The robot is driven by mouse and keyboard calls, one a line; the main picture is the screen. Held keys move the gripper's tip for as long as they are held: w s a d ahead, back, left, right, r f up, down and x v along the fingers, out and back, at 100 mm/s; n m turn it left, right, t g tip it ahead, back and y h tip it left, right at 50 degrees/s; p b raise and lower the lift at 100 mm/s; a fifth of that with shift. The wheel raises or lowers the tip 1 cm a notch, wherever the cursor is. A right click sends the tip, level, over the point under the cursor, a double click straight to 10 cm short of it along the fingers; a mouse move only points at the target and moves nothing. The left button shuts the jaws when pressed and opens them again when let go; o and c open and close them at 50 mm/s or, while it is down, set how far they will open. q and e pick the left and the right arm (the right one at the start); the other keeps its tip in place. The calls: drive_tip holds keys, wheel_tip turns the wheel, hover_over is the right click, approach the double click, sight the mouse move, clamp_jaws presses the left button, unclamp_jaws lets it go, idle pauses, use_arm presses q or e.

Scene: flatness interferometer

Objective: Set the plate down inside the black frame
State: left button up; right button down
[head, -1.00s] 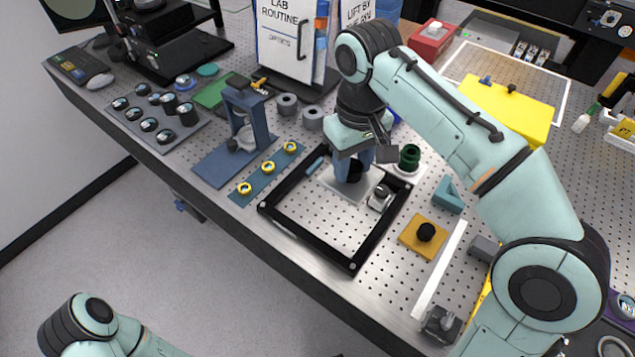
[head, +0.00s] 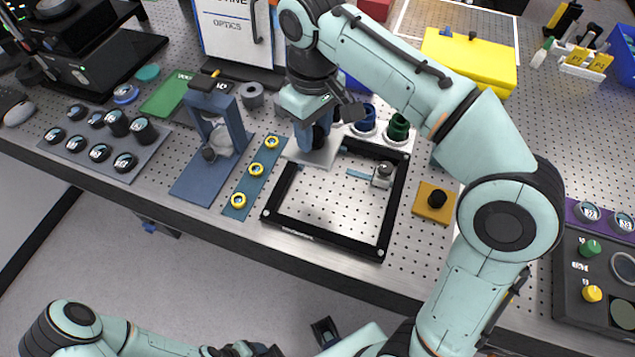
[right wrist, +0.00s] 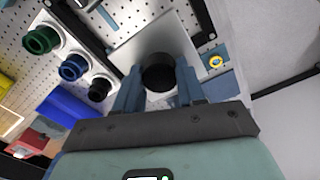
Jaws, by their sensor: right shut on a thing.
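The plate (head: 318,161) is a flat silver square with a black knob on top. My right gripper (head: 318,142) is shut on the knob, which shows between the two blue fingers in the right wrist view (right wrist: 158,72). The black frame (head: 392,208) lies on the perforated bench. In the head view the plate overlaps the frame's far left corner and hides it; I cannot tell its height. The right wrist view shows the plate (right wrist: 138,38) across a frame bar. A dark part at the bottom edge may be my left gripper (head: 325,331); its jaws are unclear.
Inside the frame are a small metal block (head: 382,176) and a blue strip (head: 360,174). A blue strip with yellow rings (head: 240,199) and a blue stand (head: 195,178) lie left. Green (head: 398,127) and blue knobs stand behind; an orange block (head: 434,203) is right.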

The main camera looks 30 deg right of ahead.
use_arm(q)
drive_tip(key=shift+s+f+b, duration=0.35)
drive_tip(key=shift+f+b, duration=0.3)
drive_tip(key=shift+f, duration=0.15)
drive_tip(key=shift+s+f+b, duration=0.3)
drive_tip(key=shift+f+b, duration=0.35)
drive_tip(key=shift+f, duration=0.1)
drive_tip(key=shift+s+f+b, duration=0.35)
drive_tip(key=shift+f+b, duration=0.3)
drive_tip(key=shift+f, duration=0.15)
use_arm(e)
drive_tip(key=shift+s+f, duration=0.15)
drive_tip(key=shift+f, duration=8.95)
drive_tip(key=shift+f, duration=0.1)
drive_tip(key=c, duration=0.7)
unclamp_jaws()
use_arm(q)
drive_tip(key=shift+f, duration=0.1)
use_arm(e)
drive_tip(key=shift+o, duration=0.2)
use_arm(q)
drive_tip(key=r+p, duration=0.1)
drive_tip(key=w+r+p, duration=0.1)
drive_tip(key=r, duration=0.1)
use_arm(e)
wheel_tip(320, 180, up, 12)
use_arm(q)
drive_tip(key=shift+s+f, duration=0.1)
